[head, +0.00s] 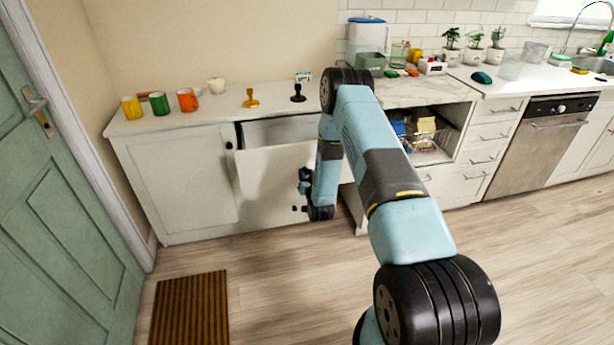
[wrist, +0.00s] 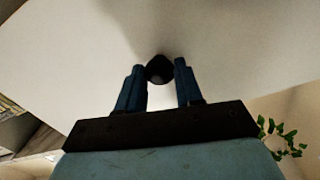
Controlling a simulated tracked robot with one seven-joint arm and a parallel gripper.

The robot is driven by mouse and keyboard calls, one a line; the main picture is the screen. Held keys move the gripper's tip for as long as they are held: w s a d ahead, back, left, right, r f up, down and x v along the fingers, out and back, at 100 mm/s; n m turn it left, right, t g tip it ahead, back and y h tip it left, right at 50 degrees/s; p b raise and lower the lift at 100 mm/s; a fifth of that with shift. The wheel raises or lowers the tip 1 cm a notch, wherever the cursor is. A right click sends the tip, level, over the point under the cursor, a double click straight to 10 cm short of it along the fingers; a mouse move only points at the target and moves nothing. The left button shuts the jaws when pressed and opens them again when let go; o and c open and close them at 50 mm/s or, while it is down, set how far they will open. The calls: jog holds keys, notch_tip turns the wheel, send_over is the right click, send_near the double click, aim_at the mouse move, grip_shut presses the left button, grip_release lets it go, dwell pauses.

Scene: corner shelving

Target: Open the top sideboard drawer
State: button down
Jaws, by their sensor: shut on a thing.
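The white sideboard (head: 180,182) stands against the wall with its top drawer (head: 262,172) pulled part way out. The drawer's grey inside (head: 280,130) shows behind its white front. My gripper (head: 303,182) is at the drawer front, partly hidden by my blue arm in the head view. In the wrist view, my gripper's two dark fingers (wrist: 158,84) are shut on a round black knob (wrist: 159,68), with the pale drawer front around it.
Mugs (head: 159,103), a small white pot (head: 216,85) and two stamp-like objects (head: 251,98) stand on the sideboard top. Another dark knob (head: 298,208) is lower down. A counter (head: 425,92) adjoins on the right. A brown mat (head: 190,308) lies near the green door (head: 60,190). The floor in front is clear.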

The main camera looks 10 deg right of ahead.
jog(key=shift+d, duration=0.15)
jog(key=c, duration=0.7)
grip_release()
jog(key=shift+c, duration=0.2)
jog(key=s, duration=1.3)
jog(key=shift+s, duration=0.4)
